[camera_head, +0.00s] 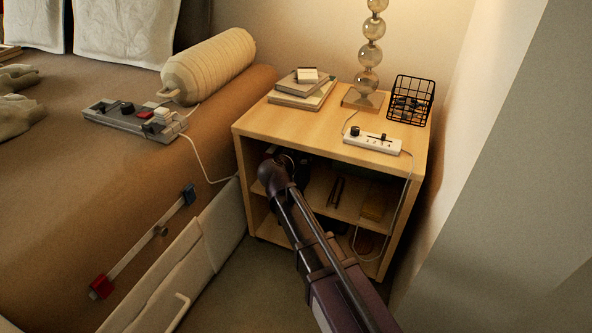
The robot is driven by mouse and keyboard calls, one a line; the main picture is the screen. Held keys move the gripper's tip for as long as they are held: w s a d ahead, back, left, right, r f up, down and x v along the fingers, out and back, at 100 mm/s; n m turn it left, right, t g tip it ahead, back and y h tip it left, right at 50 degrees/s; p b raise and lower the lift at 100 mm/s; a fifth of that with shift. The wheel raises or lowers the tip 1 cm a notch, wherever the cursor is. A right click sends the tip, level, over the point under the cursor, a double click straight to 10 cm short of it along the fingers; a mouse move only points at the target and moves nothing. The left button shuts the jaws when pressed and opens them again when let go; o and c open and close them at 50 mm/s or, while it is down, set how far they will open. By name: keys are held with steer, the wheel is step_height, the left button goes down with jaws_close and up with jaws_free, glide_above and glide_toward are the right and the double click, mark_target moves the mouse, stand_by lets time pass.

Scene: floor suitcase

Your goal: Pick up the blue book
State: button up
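I cannot make out a clearly blue book. A small stack of greyish books (302,92) lies on top of the wooden nightstand (262,125), with a small white box (307,75) on it. My arm reaches up from the lower right to the open front of the nightstand. My gripper (290,160) is at the left of the upper shelf opening, just under the top. It is dark and small there, and its fingers and anything between them cannot be made out. My arm hides part of the shelves.
The nightstand top holds a glass-ball lamp (369,55), a black wire basket (411,99) and a white power strip (372,139) with a hanging cord. Dim items lie on the shelf (352,208). A bed (75,200) stands left, a wall right.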

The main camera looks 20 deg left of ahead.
jaws_close()
steer(key=shift+r, duration=0.1)
steer(key=s+a, duration=0.1)
steer(key=s, duration=1.7)
steer(key=shift+a, duration=0.2)
